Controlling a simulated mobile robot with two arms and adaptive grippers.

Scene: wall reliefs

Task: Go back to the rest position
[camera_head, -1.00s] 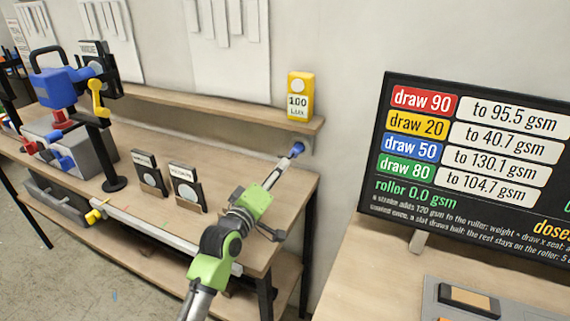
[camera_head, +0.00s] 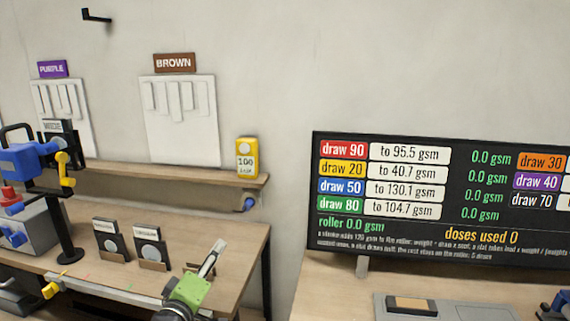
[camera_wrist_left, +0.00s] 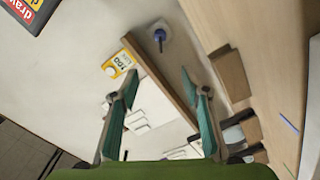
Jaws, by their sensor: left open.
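My left gripper (camera_head: 212,255) shows at the bottom of the head view, over the near right part of the wooden bench (camera_head: 225,240). In the left wrist view its two teal fingers (camera_wrist_left: 160,88) are spread apart with nothing between them. The blue knob (camera_head: 249,204) on the wall below the shelf is beyond the gripper, apart from it; it also shows in the left wrist view (camera_wrist_left: 159,36). My right gripper is not in view.
A yellow box (camera_head: 247,158) stands on the shelf (camera_head: 190,177). Two small dark card stands (camera_head: 108,240) (camera_head: 149,247) are on the bench, left of the gripper. A blue device (camera_head: 32,160) stands farther left. A dark display board (camera_head: 430,195) stands on the right table (camera_head: 335,288).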

